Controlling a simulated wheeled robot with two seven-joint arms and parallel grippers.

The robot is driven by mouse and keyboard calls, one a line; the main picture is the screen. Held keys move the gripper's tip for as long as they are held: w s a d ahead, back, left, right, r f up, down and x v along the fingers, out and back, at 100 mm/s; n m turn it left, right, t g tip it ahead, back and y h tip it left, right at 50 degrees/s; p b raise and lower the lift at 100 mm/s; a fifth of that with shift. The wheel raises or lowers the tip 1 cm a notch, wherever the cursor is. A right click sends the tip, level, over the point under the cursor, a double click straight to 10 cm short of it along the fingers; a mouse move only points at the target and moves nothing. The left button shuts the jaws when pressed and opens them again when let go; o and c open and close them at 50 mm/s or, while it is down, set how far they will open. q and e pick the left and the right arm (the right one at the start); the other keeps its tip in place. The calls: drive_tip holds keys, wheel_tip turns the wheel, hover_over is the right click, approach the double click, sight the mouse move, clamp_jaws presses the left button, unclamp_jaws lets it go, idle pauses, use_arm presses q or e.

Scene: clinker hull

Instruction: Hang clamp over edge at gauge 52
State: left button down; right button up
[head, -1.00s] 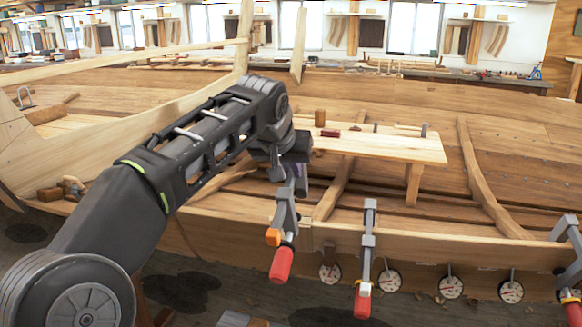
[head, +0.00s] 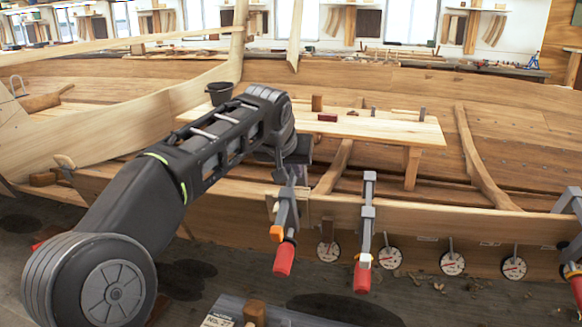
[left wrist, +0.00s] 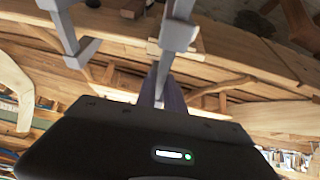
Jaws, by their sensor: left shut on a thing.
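My left gripper (head: 287,178) is shut on a grey bar clamp (head: 288,212) with a red handle and an orange pad. The clamp hangs tilted, handle down, in front of the hull's top edge (head: 420,212); I cannot tell whether it touches the edge. In the left wrist view, the held clamp (left wrist: 178,35) rises from the gripper (left wrist: 172,95). Round dial gauges hang along the hull side; the nearest gauge (head: 328,252) is just right of the held clamp. Their numbers are too small to read. My right gripper is not in view.
A second clamp (head: 367,230) hangs on the edge close to the right, and another clamp (head: 572,235) at the far right. A plank bench (head: 385,130) stands inside the hull. A box with a label (head: 225,312) is low in front. The edge between the clamps is clear.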

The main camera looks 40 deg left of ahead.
sight(294, 185)
use_arm(q)
drive_tip(key=shift+w+a+f+b, duration=0.1)
drive_tip(key=shift+w+f+b, duration=0.2)
drive_tip(key=shift+f, duration=0.35)
drive_tip(key=shift+w+a+f+b, duration=0.1)
drive_tip(key=shift+w+f+b, duration=0.2)
drive_tip(key=shift+f, duration=0.4)
drive_tip(key=shift+w+a+f+b, duration=0.15)
drive_tip(key=shift+f+b, duration=0.25)
drive_tip(key=shift+f, duration=0.25)
drive_tip(key=shift+w+d+f, duration=0.1)
drive_tip(key=shift+f, duration=0.15)
drive_tip(key=shift+s+d+f+b, duration=0.1)
drive_tip(key=shift+s+f+b, duration=0.1)
drive_tip(key=shift+s+b, duration=0.15)
drive_tip(key=c, duration=1.4)
unclamp_jaws()
drive_tip(key=shift+w, duration=0.1)
drive_tip(key=shift+o, duration=0.2)
drive_tip(key=shift+f, duration=0.15)
drive_tip(key=shift+v, duration=4.05)
